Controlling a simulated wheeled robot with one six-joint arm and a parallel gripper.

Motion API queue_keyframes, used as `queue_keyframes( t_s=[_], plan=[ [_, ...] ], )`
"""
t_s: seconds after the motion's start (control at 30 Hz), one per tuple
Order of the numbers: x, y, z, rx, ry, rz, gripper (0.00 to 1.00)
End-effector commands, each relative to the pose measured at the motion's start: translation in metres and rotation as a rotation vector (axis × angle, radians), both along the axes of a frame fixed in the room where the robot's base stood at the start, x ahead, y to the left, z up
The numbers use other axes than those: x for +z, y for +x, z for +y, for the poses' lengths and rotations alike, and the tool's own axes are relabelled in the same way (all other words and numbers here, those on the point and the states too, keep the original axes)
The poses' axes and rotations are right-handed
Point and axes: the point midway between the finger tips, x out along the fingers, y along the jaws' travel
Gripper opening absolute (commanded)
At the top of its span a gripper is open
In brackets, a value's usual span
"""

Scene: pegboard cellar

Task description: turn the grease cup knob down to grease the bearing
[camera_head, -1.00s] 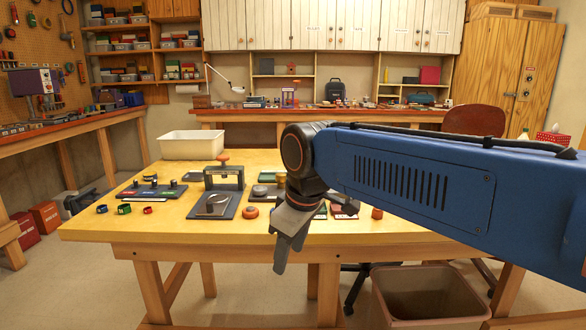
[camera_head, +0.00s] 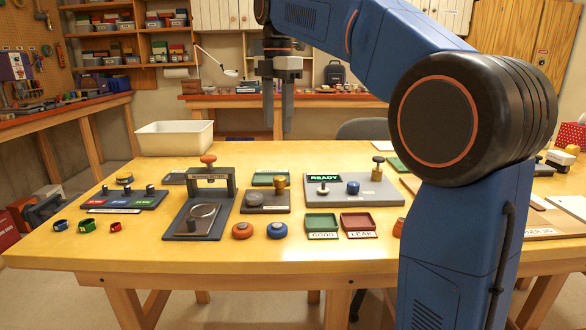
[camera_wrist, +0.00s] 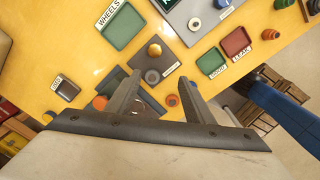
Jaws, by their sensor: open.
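A small dark base plate (camera_head: 264,209) on the yellow table carries a brass cylinder (camera_head: 280,184) and a low grey round knob (camera_head: 254,199). This looks like the grease cup and bearing, but I cannot read its label. In the wrist view, the brass part (camera_wrist: 154,50) and the grey knob (camera_wrist: 152,76) show just beyond and between my fingertips. My gripper (camera_head: 278,132) points down, open and empty, well above the table. Its two fingers also show apart in the wrist view (camera_wrist: 161,84). Nothing is touched.
Left of the plate stands a dark arch fixture (camera_head: 211,178) with an orange knob on top. A grey board (camera_head: 335,194) with a READY display and knobs is to the right. Orange (camera_head: 242,230) and blue (camera_head: 277,230) discs and GOOD and LEAK trays (camera_head: 358,222) lie in front.

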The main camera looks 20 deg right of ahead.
Motion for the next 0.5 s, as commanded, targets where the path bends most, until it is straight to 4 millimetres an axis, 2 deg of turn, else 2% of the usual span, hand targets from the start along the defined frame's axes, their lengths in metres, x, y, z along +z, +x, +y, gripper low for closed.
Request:
queue_keyframes(
  t_s=[0.1,0.27,0.5],
  plan=[
    [0.006,0.012,0.004,0.078,-0.003,0.015,0.48],
    [0.005,0.017,0.006,0.116,-0.004,0.023,0.48],
    [-0.024,0.015,0.006,0.116,-0.004,0.025,0.48]
  ],
)
